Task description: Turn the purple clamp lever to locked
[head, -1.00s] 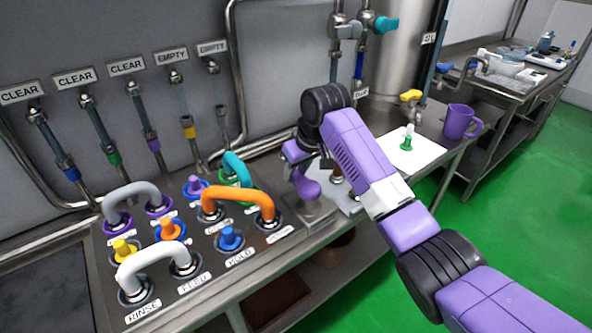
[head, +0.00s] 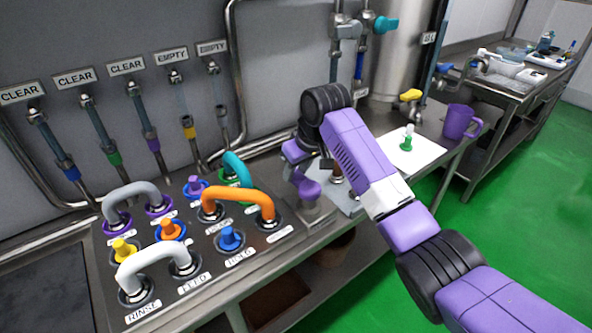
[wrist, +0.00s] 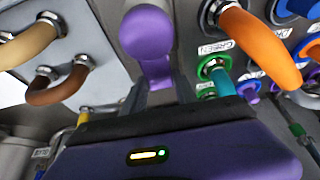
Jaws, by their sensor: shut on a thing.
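The purple clamp lever (head: 309,189) stands on a metal base beside the hose panel in the head view, its rounded end facing down and toward the front. In the wrist view the lever's purple knob (wrist: 146,33) is at the top centre, with its narrower stem running down between the fingers. My gripper (wrist: 160,88) is shut on the lever's stem. In the head view my gripper (head: 299,165) is partly hidden behind my arm. No lock marking on the clamp can be read.
Orange (head: 240,200), teal (head: 238,167), grey (head: 132,189) and white (head: 155,255) hose loops stand on the panel to the left. A pale plate with brown (wrist: 62,88) and tan loops lies on the other side. A purple mug (head: 458,121) stands farther right.

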